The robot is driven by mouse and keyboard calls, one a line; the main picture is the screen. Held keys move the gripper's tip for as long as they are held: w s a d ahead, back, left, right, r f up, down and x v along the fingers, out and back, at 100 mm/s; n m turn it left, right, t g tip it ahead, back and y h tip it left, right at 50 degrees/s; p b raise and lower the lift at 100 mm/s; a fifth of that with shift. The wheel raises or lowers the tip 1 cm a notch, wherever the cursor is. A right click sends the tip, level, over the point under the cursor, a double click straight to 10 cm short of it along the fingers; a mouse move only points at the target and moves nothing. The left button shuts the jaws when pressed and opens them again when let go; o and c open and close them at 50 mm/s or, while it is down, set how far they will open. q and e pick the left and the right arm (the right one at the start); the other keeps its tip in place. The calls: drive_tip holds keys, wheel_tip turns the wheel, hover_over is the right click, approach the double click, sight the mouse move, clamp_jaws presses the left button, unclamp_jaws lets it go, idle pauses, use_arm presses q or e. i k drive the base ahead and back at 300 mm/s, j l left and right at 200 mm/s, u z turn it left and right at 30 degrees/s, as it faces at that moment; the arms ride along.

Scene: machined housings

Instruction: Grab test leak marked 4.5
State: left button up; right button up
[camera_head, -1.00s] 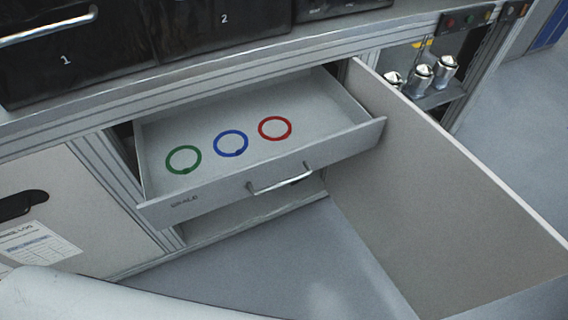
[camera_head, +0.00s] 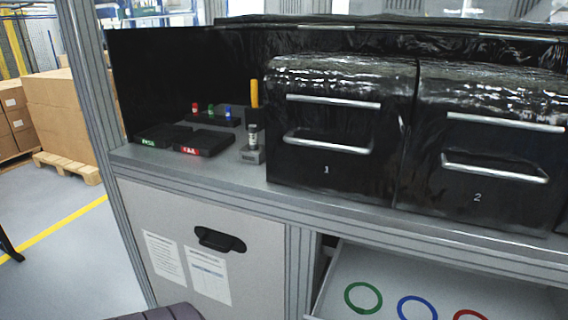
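A small silver cylinder with a dark band (camera_head: 253,136) stands upright in a grey block (camera_head: 252,156) on the bench, just left of the black box marked 1. It looks like a test leak, but I cannot read any 4.5 marking on it. A yellow upright piece (camera_head: 254,94) shows behind it. Neither of my grippers is in view.
Black boxes marked 1 (camera_head: 330,120) and 2 (camera_head: 490,145) stand right of it. A green-labelled tray (camera_head: 160,141), a red-labelled tray (camera_head: 207,143) and coloured lights (camera_head: 212,114) are to its left. Below right, an open drawer (camera_head: 440,275) holds green, blue and red rings.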

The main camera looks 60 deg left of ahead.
sight(253, 130)
drive_tip(key=u, duration=2)
